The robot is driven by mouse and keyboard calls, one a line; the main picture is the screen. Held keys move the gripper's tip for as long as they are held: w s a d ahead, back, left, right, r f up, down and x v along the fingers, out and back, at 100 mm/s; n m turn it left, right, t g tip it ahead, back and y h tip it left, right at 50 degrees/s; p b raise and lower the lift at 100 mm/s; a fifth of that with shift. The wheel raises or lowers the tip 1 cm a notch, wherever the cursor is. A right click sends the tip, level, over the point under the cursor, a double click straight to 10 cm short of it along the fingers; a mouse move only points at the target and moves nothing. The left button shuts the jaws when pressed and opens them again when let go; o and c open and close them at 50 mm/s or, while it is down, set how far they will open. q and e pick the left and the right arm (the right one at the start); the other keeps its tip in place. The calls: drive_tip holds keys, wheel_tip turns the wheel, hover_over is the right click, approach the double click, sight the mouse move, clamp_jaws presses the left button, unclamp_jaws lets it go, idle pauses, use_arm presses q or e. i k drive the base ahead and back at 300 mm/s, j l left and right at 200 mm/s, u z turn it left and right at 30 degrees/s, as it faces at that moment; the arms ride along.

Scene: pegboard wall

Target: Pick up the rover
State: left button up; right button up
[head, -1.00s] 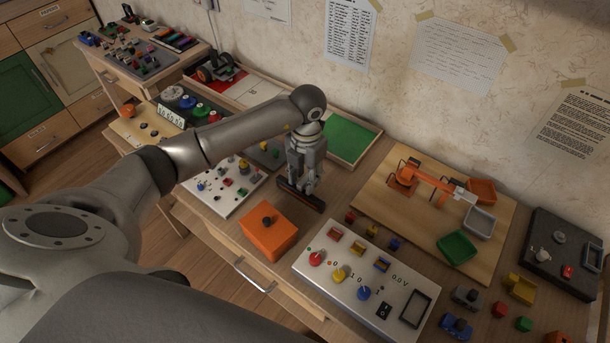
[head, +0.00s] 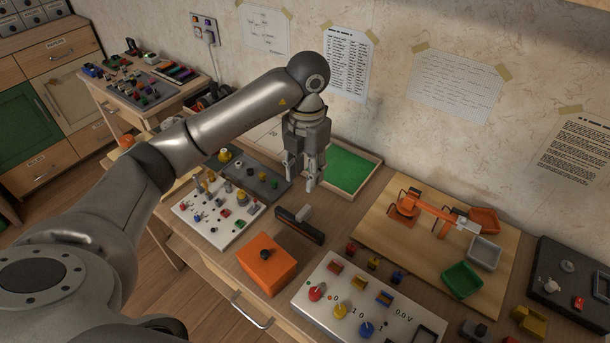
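The rover (head: 207,101) is a small dark wheeled vehicle at the back left of the bench. It is mostly hidden behind my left forearm, so only a part of it shows. My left gripper (head: 300,184) points down over the bench with its two fingers apart and nothing between them. It is to the right of the rover, near the green section of the tray, above and behind a dark bar (head: 299,226). My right gripper is not in view.
A tray with a green section (head: 350,172) lies by the wall. In front are an orange box (head: 266,266), a white control panel (head: 340,308) and a white button board (head: 215,217). An orange arm model (head: 432,213) stands on a wooden board at right.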

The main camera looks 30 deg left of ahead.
sight(212, 97)
drive_tip(key=u, duration=1.5)
drive_tip(key=k, duration=0.1)
